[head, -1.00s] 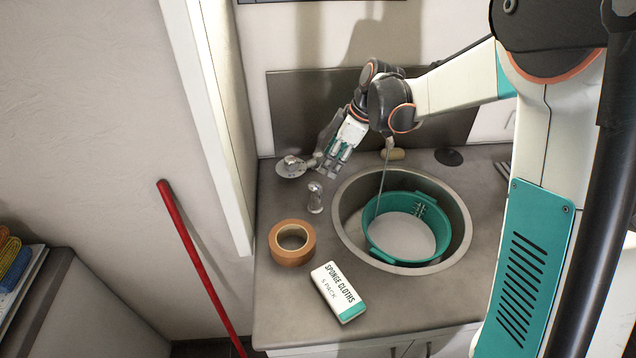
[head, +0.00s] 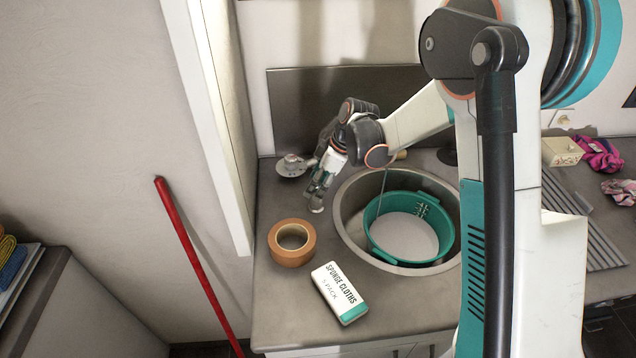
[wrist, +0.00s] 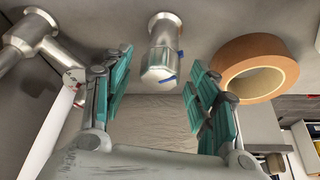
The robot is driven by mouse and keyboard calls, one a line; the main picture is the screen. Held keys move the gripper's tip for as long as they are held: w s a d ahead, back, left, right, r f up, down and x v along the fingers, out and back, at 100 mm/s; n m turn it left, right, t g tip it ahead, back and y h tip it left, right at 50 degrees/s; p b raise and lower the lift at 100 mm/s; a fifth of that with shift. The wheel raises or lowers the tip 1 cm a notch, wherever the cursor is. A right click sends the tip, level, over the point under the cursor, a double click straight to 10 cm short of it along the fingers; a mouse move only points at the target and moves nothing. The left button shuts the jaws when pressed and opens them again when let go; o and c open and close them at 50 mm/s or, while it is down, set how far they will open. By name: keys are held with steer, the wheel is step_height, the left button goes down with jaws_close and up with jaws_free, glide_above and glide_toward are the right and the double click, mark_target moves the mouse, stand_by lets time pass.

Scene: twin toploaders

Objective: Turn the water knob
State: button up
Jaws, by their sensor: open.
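The water knob is a short metal cylinder with blue marks, standing on the counter; in the wrist view the knob (wrist: 161,48) lies just beyond and between the fingertips. In the head view only the lower part of the knob (head: 316,208) shows below my fingers. My gripper (head: 318,192) points down at it from above and behind. In the wrist view the gripper (wrist: 157,78) is open, with a teal-padded finger on either side and nothing held between them. Clear contact with the knob does not show.
A metal fitting on a round base (head: 291,166) stands behind the knob. The round sink (head: 347,232) holds a teal basin (head: 379,243). A tape roll (head: 291,243) and a sponge cloths pack (head: 339,292) lie in front. A wall edge rises left.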

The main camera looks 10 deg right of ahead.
steer(key=c, duration=1)
steer(key=shift+m+t+b, duration=0.5)
steer(key=shift+m, duration=0.7)
steer(key=shift+c, duration=0.2)
steer(key=shift+s+m+t+h+b, duration=0.1)
steer(key=shift+m+t+h+b, duration=0.4)
steer(key=shift+m, duration=1)
steer(key=o, duration=1)
steer(key=shift+o, duration=0.2)
steer(key=shift+r, duration=0.15)
steer(key=v, duration=1.1)
steer(key=shift+r, duration=0.4)
